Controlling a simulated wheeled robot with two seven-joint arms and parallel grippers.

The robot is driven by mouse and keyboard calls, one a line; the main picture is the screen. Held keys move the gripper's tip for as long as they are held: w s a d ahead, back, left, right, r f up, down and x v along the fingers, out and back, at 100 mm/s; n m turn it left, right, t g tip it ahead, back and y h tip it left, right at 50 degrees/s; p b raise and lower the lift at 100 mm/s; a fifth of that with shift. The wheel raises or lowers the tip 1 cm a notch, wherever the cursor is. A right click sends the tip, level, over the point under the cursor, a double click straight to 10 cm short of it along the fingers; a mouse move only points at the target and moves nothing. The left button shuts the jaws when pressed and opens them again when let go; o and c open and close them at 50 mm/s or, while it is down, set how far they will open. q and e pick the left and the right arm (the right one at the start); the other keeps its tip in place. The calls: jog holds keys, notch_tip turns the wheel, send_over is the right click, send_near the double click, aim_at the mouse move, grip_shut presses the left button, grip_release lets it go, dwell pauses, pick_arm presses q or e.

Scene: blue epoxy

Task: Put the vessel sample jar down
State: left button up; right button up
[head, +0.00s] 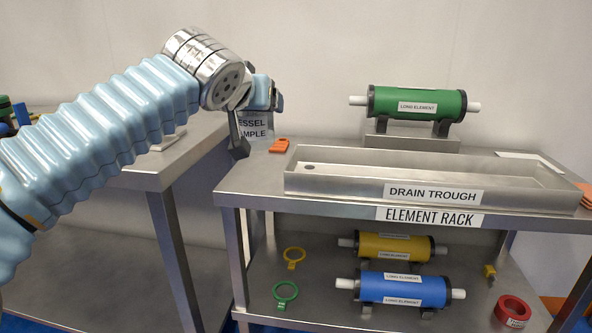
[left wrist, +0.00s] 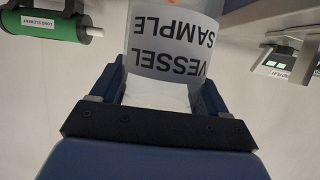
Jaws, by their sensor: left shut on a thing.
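The vessel sample jar (head: 254,128) is a pale, see-through jar with a "VESSEL SAMPLE" label. In the head view it is at the back left of the element rack's top, partly hidden by my left gripper (head: 258,112). In the left wrist view the jar (left wrist: 172,45) shows upside down between the fingers of my left gripper (left wrist: 165,92), which is shut on it. The jar looks upright, low over or on the steel top (head: 262,182); I cannot tell whether its base touches. My right gripper is not in view.
A steel drain trough (head: 330,180) fills the top's middle and right. An orange item (head: 279,146) lies close right of the jar. A green long element (head: 417,103) stands behind the trough. Yellow (head: 392,246) and blue (head: 402,289) elements lie on the lower shelf. Another bench (head: 150,172) stands left.

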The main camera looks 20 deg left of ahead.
pick_arm(q)
jog(key=shift+w+a+f, duration=1.15)
jog(key=shift+w+f, duration=0.8)
jog(key=shift+f, duration=0.2)
jog(key=shift+w+a+f, duration=1.2)
jog(key=shift+w+f, duration=0.8)
jog(key=shift+f, duration=0.15)
jog(key=shift+w+a+f, duration=1.15)
jog(key=shift+w+f, duration=0.8)
jog(key=shift+f, duration=0.2)
jog(key=shift+f+b, duration=0.2)
jog(key=shift+b, duration=0.25)
jog(key=o, duration=1)
jog(key=shift+o, duration=0.2)
jog(key=shift+r, duration=0.25)
jog(key=v, duration=1.2)
